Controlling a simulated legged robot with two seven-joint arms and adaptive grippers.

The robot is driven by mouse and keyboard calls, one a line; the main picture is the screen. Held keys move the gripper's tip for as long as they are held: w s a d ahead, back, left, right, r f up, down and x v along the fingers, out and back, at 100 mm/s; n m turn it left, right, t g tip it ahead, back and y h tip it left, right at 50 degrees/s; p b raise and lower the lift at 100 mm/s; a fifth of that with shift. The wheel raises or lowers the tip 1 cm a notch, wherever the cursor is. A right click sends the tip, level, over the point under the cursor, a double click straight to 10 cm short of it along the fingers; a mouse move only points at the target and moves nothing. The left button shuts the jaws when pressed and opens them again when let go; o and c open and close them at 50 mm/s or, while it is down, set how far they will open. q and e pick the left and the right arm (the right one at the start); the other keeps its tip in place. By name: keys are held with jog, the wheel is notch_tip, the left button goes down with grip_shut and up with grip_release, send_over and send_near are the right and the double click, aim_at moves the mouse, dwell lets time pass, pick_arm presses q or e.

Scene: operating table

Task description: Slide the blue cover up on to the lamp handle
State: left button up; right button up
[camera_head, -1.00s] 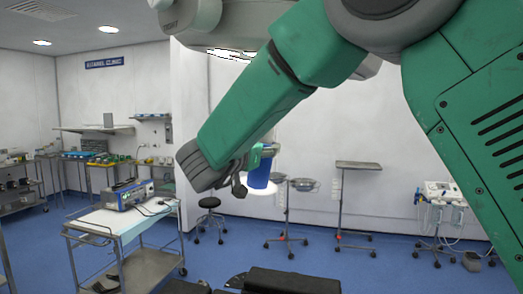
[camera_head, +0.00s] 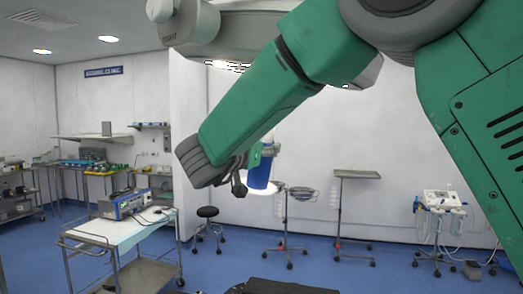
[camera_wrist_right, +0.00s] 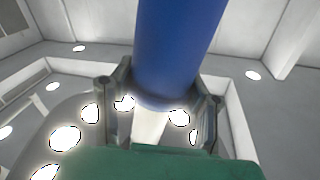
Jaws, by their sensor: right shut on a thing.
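The blue cover (camera_head: 259,172) is a blue cylinder held upright in mid-air in the head view. My right gripper (camera_head: 243,175) is shut on it, with the green arm reaching down from the upper right. In the right wrist view, the cover (camera_wrist_right: 178,50) stands between the two fingers of the gripper (camera_wrist_right: 160,110). The surgical lamp (camera_head: 240,22) hangs above, partly hidden by my arm. Its lit underside (camera_wrist_right: 75,120) shows left of the cover in the wrist view. I cannot make out the lamp handle for certain. My left gripper is not in view.
A trolley (camera_head: 122,232) with a device stands at the lower left. A stool (camera_head: 208,212), a tray stand (camera_head: 357,175) and a medical cart (camera_head: 442,215) stand along the back wall. A dark padded surface (camera_head: 285,287) shows at the bottom. The air around the cover looks clear.

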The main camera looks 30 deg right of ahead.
jog(key=shift+s+d+r, duration=0.1)
jog(key=shift+s+r, duration=0.15)
jog(key=shift+r, duration=1)
jog(key=shift+s+d+r, duration=0.1)
jog(key=shift+s+r, duration=0.1)
jog(key=shift+r, duration=1.1)
jog(key=shift+s+d+r, duration=0.1)
jog(key=shift+s+r, duration=0.15)
jog(key=shift+r, duration=1)
jog(key=o, duration=1.2)
jog(key=shift+c, duration=0.2)
jog(key=shift+a, duration=0.1)
jog(key=shift+s+a, duration=0.1)
jog(key=shift+a, duration=0.1)
jog(key=v, duration=1.1)
jog(key=shift+a, duration=0.3)
jog(key=shift+s+d+f, duration=0.1)
jog(key=shift+d, duration=0.05)
